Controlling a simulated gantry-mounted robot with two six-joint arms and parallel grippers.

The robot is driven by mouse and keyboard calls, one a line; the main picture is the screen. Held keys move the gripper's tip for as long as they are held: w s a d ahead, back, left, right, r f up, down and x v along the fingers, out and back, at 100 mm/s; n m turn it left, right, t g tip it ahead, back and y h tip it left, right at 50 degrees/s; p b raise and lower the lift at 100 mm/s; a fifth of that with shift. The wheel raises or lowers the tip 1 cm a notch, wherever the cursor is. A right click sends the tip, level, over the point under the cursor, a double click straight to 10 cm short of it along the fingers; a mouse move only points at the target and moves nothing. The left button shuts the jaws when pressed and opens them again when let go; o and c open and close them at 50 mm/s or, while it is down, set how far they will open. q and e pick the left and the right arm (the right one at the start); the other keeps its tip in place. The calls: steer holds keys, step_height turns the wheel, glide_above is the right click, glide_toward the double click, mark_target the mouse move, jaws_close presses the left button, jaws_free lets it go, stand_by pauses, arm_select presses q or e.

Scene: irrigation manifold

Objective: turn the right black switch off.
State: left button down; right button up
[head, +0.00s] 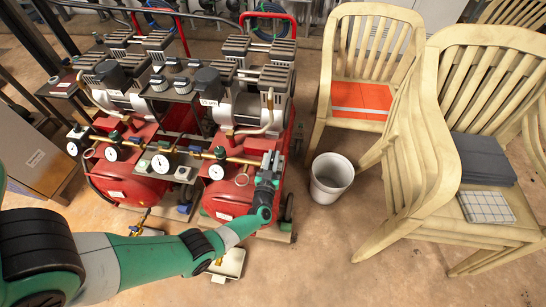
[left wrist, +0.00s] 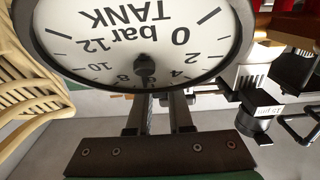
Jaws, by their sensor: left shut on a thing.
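The right black switch appears to be the black block with a white label (head: 207,82) on the right compressor. Its setting is too small to read. A similar black block (head: 110,74) is on the left compressor. My left gripper (head: 270,160) is low at the right compressor's front, beside the brass pipe's right end and below and right of the labelled block. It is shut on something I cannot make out. In the left wrist view, its two fingers (left wrist: 159,115) run behind a large upside-down TANK gauge (left wrist: 135,35), which hides their tips. My right gripper is not in view.
Several round gauges, including one at the middle (head: 160,163), line the brass pipe in front of the red tanks. A white bucket (head: 331,178) stands right of my gripper. Wooden chairs (head: 440,195) fill the right side.

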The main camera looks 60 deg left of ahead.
arm_select(q)
steer(key=shift+s+a+m+t+h, duration=0.1)
steer(key=shift+m+t+h, duration=0.6)
steer(key=shift+t, duration=0.2)
steer(key=shift+m+t+h+b, duration=0.8)
steer(key=shift+h, duration=0.2)
steer(key=c, duration=0.8)
jaws_free()
